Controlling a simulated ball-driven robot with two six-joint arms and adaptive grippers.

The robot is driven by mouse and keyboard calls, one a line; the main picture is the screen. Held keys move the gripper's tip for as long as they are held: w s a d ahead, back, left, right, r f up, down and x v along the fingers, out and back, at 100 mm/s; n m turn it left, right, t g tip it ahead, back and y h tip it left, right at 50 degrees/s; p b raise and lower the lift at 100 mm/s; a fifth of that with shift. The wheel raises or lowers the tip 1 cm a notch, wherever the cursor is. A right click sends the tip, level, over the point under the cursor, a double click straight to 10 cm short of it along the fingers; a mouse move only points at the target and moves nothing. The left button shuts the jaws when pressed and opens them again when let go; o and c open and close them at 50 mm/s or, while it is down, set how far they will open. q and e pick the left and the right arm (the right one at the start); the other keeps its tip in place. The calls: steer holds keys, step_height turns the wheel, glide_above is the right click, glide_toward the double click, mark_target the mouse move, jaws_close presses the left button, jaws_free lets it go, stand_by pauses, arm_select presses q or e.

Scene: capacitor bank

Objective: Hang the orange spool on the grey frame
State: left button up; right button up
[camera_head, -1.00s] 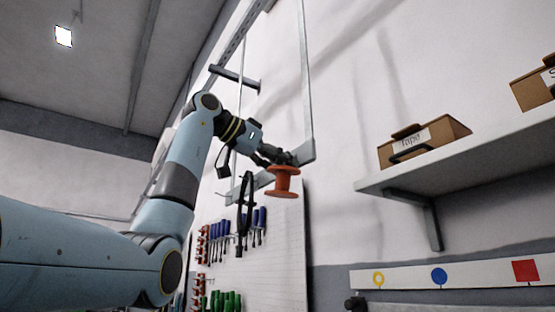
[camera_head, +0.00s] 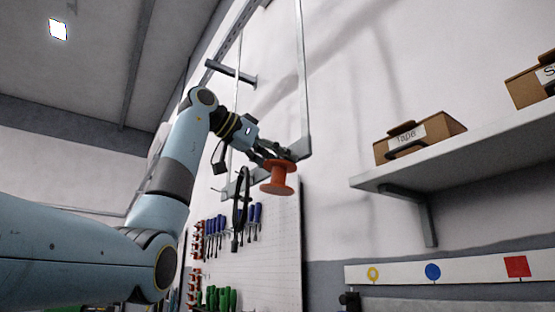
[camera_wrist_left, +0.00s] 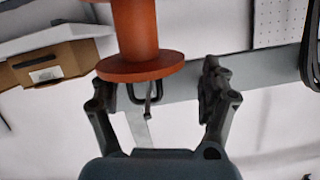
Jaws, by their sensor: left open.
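The orange spool (camera_head: 278,178) hangs upright just below the right end of the grey frame's (camera_head: 304,90) lower bar. In the left wrist view, which looks upside down, the spool (camera_wrist_left: 138,30) shows at the top, with a dark loop (camera_wrist_left: 138,97) at its flange. A thin hook-like piece (camera_wrist_left: 151,92) on the grey bar (camera_wrist_left: 185,80) meets or overlaps the loop; I cannot tell if it passes through. My left gripper (camera_head: 277,155) is open, its fingers (camera_wrist_left: 155,85) on either side of the loop, apart from the spool. My right gripper is not in view.
A black looped object (camera_head: 241,208) hangs from the bar beside the spool. A pegboard (camera_head: 283,240) with screwdrivers stands below. A shelf (camera_head: 450,155) with cardboard boxes (camera_head: 420,138) is on the right. The wall between frame and shelf is clear.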

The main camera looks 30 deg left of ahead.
arm_select(q)
steer(key=v, duration=1.2)
